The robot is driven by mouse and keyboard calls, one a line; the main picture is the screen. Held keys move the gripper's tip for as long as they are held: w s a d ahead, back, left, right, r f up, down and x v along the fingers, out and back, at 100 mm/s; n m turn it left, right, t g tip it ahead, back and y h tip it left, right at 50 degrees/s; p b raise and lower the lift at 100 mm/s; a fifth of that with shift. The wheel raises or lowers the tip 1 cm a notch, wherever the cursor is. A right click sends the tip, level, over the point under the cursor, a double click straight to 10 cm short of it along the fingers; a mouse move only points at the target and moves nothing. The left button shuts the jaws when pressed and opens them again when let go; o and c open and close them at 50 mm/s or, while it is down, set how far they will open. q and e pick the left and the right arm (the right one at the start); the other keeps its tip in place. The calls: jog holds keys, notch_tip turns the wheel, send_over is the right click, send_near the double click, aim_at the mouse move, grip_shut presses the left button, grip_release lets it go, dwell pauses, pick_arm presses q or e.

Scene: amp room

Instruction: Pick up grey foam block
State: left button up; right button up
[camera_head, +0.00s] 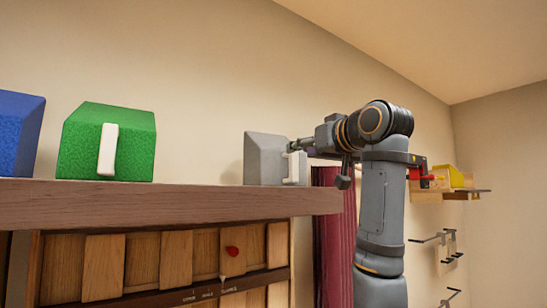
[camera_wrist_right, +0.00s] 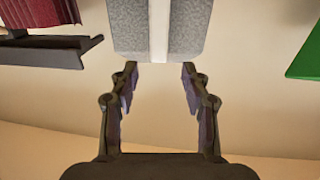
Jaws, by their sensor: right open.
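The grey foam block (camera_head: 262,160) stands upright on the wooden shelf, near its right end, with a white handle (camera_head: 294,168) on its front. My right gripper (camera_head: 297,147) reaches in from the right and overlaps the block's right side in the head view. In the right wrist view the block (camera_wrist_right: 128,28) shows at the top centre, its white strip centred between the fingers. There my right gripper (camera_wrist_right: 160,78) is open and empty, its fingertips close to the block's edge. I cannot tell whether they touch it. My left gripper is not in view.
A green block (camera_head: 85,140) with a white handle and a blue block (camera_head: 15,132) stand farther left on the shelf (camera_head: 150,205). A dark red curtain (camera_head: 333,235) hangs beneath its right end. A small shelf (camera_head: 455,193) with yellow items is at the right wall.

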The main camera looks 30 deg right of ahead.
aim_at(285, 152)
jog(key=shift+w+d+f, duration=0.1)
jog(key=shift+w+f, duration=0.05)
jog(key=shift+w, duration=0.45)
jog(key=shift+w+f, duration=0.15)
jog(key=shift+w, duration=0.45)
jog(key=w+p, duration=0.1)
jog(key=p, duration=0.1)
jog(key=w+r+p, duration=0.1)
jog(key=shift+w+d+r+p, duration=0.1)
jog(key=shift+w+r+p, duration=0.05)
jog(key=shift+w+p, duration=0.2)
jog(key=shift+w+f+p, duration=0.2)
jog(key=shift+w+p, duration=0.1)
jog(key=shift+w, duration=0.35)
jog(key=shift+w+f, duration=0.2)
jog(key=shift+w, duration=0.05)
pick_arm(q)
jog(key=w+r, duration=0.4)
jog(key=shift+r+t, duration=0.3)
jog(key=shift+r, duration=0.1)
pick_arm(e)
jog(key=shift+s+r, duration=0.1)
jog(key=shift+s, duration=0.05)
grip_shut()
